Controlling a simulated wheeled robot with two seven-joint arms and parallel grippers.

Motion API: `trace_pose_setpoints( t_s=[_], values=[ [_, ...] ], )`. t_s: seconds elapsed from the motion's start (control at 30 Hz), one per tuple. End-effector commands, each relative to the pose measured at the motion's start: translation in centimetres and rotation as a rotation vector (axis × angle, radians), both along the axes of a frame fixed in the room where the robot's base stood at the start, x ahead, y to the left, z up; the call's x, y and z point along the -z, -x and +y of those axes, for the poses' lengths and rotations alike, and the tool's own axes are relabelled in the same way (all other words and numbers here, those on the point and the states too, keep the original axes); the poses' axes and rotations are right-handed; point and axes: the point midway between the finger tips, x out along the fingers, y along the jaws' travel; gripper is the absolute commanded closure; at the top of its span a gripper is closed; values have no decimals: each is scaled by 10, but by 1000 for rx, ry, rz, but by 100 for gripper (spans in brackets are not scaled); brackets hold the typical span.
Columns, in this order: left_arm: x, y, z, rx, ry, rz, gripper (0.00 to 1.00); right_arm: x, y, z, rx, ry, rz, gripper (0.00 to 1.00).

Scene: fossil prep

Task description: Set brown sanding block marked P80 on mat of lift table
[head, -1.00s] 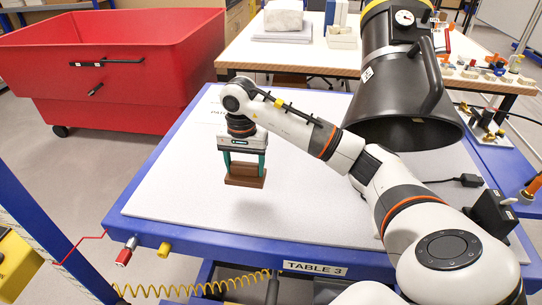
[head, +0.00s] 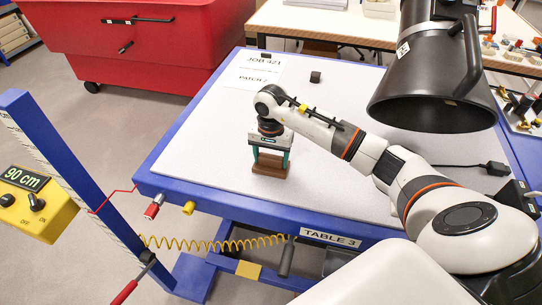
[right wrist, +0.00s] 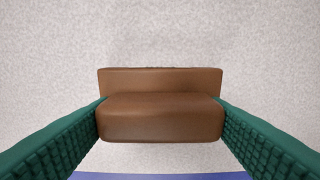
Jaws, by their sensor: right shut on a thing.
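The brown sanding block (right wrist: 160,120) is held between the green fingers of my right gripper (head: 270,158). In the right wrist view a finger presses each end of its upper part, and a wider brown base shows beneath. In the head view the block (head: 270,170) is low over the light grey mat (head: 330,185) of the blue lift table, towards its near left part. I cannot tell whether its underside touches the mat. No P80 mark is readable. My left gripper is not in view.
A small dark block (head: 315,77) and a paper sheet (head: 254,73) marked JOB 421 lie at the mat's back. A black hood (head: 432,90) hangs over the right side. A yellow control box (head: 35,203) reads 90 cm. A red bin (head: 150,45) stands behind.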

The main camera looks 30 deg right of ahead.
Motion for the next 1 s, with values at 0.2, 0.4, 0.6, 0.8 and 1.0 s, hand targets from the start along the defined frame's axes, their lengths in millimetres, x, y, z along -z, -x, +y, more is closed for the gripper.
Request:
trace_pose_setpoints(
  t_s=[0.2, 0.4, 0.6, 0.8, 1.0],
  values=[
    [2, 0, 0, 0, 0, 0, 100, 1, 0, 0, 0, 0, 0, 10],
    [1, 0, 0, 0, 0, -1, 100, 1, 0, 0, 0, 0, 0, 10],
    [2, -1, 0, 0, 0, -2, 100, -8, -1, 0, -1, 0, -4, 10],
    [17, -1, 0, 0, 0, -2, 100, -48, -1, -1, -1, 2, -7, 10],
    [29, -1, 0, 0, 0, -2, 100, -90, -1, 0, 0, 1, -6, 10]
  ],
)
